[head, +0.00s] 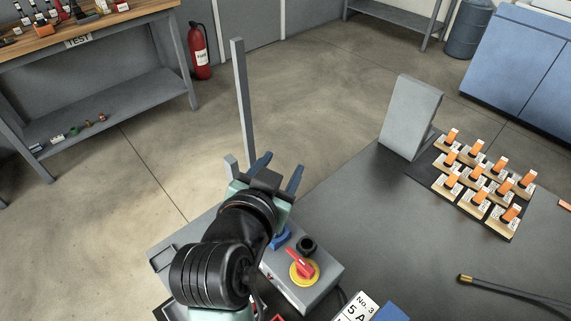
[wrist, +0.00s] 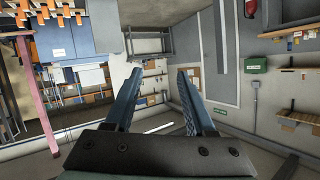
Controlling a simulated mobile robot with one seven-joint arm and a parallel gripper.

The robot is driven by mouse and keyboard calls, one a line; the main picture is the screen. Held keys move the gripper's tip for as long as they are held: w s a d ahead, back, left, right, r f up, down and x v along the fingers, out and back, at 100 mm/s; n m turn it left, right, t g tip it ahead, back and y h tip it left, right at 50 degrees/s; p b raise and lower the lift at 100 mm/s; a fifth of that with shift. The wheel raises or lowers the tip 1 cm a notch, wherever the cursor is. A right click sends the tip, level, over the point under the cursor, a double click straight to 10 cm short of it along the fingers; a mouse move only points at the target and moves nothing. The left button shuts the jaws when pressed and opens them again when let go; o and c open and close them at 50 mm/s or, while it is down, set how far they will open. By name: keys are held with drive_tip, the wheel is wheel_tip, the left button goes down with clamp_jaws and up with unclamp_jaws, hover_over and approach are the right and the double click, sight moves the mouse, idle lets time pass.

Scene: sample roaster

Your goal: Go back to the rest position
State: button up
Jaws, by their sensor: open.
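My gripper (head: 279,172) is raised in the lower middle of the head view, above the back edge of the grey table (head: 392,237). Its two blue fingers are spread apart with nothing between them. In the wrist view the fingers (wrist: 160,78) also stand apart and empty, with the room's walls and shelves beyond them. My arm hides part of the grey control box (head: 318,283), which carries a red switch on a yellow disc (head: 304,268) and a black knob (head: 306,245).
Orange-topped pieces on small wooden blocks (head: 478,172) stand on a dark mat at right. A grey upright block (head: 411,115) stands beside them. A thin grey post (head: 242,105) rises behind my gripper. A black cable with a brass end (head: 500,287) lies at front right.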

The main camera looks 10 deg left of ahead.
idle(0.4)
wheel_tip(320, 180, up, 23)
drive_tip(key=d+n+t+y+p, duration=0.2)
drive_tip(key=t+p, duration=0.1)
drive_tip(key=t, duration=0.3)
drive_tip(key=s+d+r+n+t+p, duration=0.1)
drive_tip(key=s+r+t, duration=0.3)
drive_tip(key=r, duration=0.7)
drive_tip(key=s+d+r+n+t+p, duration=0.1)
drive_tip(key=s+d+r+t, duration=0.1)
drive_tip(key=s+r, duration=0.4)
wheel_tip(320, 180, up, 5)
drive_tip(key=shift+s+d+r+t, duration=0.15)
drive_tip(key=shift+r+t, duration=0.05)
drive_tip(key=shift+t, duration=0.7)
